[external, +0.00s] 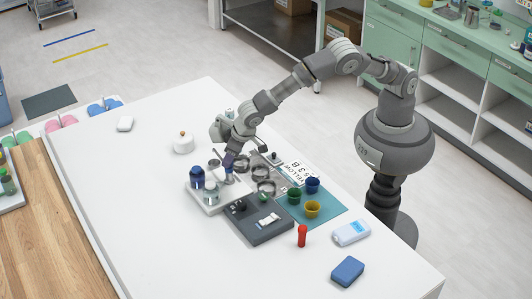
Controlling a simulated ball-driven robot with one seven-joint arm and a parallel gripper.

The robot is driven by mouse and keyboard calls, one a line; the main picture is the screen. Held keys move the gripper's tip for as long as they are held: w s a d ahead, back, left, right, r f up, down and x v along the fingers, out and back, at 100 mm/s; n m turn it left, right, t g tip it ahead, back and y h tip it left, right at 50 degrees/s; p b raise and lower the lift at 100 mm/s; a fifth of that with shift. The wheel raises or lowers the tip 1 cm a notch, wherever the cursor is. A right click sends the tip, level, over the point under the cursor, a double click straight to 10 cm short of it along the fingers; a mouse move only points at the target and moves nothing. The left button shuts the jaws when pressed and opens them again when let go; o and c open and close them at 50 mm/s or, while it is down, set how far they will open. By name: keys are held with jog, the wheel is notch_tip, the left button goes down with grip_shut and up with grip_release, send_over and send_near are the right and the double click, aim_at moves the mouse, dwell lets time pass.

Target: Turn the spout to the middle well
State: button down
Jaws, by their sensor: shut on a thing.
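My gripper (229,171) points down over the right part of a white tray (209,205). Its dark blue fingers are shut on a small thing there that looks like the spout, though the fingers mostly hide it. Several round grey metal wells or bowls stand just right of the gripper; one is the lower one (266,188). The picture is too small to tell which way the spout points or which well it is over.
A dark blue jar (197,178) and a pale jar (211,190) stand on the white tray beside the gripper. The left of the table is mostly clear.

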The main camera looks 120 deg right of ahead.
jog(key=m+g+p, duration=0.1)
jog(key=m, duration=0.2)
jog(key=shift+w+r+h, duration=0.1)
jog(key=shift+w+h, duration=0.05)
jog(key=shift+h, duration=0.15)
jog(key=m+g+p, duration=0.1)
jog(key=m, duration=0.2)
jog(key=shift+m, duration=0.3)
jog(key=m+g, duration=0.1)
jog(key=m, duration=0.2)
jog(key=shift+w+m+g, duration=0.15)
jog(key=shift+m+g, duration=0.15)
jog(key=shift+g, duration=0.1)
jog(key=shift+w+m+g, duration=0.1)
jog(key=shift+m+g, duration=0.5)
jog(key=shift+m, duration=1.3)
jog(key=c, duration=0.7)
grip_release()
